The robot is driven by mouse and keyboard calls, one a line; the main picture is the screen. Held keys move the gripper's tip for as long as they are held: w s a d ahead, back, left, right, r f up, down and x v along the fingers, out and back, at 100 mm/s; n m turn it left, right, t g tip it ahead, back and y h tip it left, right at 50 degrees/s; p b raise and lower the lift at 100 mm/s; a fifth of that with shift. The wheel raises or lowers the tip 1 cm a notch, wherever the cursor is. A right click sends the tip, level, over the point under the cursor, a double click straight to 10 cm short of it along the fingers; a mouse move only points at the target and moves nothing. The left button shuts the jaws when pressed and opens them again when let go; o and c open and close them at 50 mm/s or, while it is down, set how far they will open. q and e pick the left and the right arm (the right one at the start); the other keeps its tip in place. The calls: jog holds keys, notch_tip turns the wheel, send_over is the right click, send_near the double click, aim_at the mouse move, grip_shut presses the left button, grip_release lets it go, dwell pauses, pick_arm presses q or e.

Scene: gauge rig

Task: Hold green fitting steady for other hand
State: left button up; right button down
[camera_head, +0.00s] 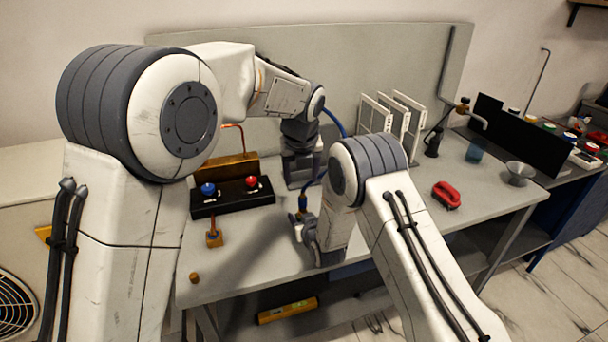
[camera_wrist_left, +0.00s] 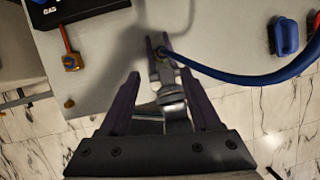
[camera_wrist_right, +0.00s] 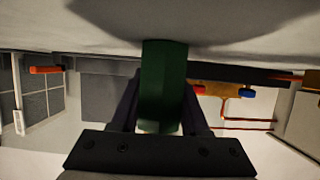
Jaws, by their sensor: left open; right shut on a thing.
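The green fitting (camera_wrist_right: 162,85) stands out in the right wrist view, between the fingers of my right gripper (camera_wrist_right: 162,105). My right gripper is shut on it above the bench, and it also shows in the head view (camera_head: 303,225). In the left wrist view, a blue hose (camera_wrist_left: 235,77) runs to the tips of the right gripper's fingers. Whether the hose is joined to the fitting cannot be told. My left gripper (camera_wrist_left: 160,78) is open and empty above the right gripper, pointing down at it. The fitting is mostly hidden in the head view.
A black gas box (camera_head: 232,197) with blue and red knobs stands on the bench at left.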

aim_at(303, 195)
pick_arm(q)
jog(key=shift+m, duration=0.7)
jog(key=x, duration=1.2)
jog(key=shift+w+d+r, duration=0.1)
jog(key=shift+d, duration=0.05)
grip_shut()
